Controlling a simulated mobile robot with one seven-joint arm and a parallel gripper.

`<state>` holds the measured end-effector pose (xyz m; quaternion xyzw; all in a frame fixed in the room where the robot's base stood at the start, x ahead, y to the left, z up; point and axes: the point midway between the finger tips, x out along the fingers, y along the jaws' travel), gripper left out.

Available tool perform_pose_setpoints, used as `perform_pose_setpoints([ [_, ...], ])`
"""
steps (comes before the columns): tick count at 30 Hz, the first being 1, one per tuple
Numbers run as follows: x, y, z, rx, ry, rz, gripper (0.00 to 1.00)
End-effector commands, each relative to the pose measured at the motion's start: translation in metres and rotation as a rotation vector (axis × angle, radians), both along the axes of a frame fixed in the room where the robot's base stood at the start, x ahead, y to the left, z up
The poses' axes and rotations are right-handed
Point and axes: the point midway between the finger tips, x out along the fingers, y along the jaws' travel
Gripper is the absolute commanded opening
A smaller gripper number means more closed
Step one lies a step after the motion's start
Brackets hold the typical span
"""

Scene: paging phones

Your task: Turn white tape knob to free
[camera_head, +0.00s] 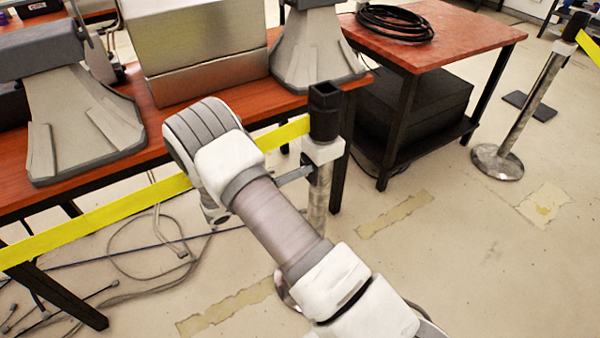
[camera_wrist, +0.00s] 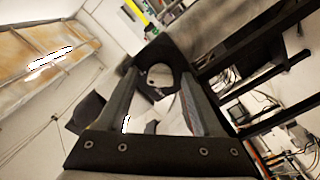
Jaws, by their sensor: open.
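A white collar-like piece, which looks like the tape knob (camera_head: 323,151), sits on a metal post below its black head (camera_head: 325,108). Yellow tape (camera_head: 95,222) runs left from the post and passes behind my arm. My gripper (camera_head: 297,174) is mostly hidden behind my wrist; a grey finger reaches right, close to the post just below the white piece. Contact cannot be told. In the wrist view my gripper (camera_wrist: 158,78) has its two fingers spread apart. A dark ring-like part (camera_wrist: 160,72) shows at the fingertips; the knob's setting cannot be read.
A red-topped table (camera_head: 450,30) with a coiled black cable (camera_head: 395,22) stands right of the post. A longer wooden desk (camera_head: 150,125) with devices is close behind my arm. Another post (camera_head: 500,160) stands at right. Cables (camera_head: 130,260) lie on the floor at left.

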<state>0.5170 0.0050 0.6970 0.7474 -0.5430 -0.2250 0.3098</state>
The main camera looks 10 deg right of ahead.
Motion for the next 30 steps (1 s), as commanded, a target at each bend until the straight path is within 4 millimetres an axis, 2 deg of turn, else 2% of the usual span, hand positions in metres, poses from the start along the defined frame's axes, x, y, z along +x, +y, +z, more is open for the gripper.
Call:
perform_pose_setpoints([
  [10,0.0014,-0.0042,0.0001,0.0,0.0,0.0,0.68],
  [21,0.0013,-0.004,0.0001,0.0,0.0,0.0,0.01],
  [30,0.0013,-0.0037,0.0,-0.003,0.01,0.0,0.0],
])
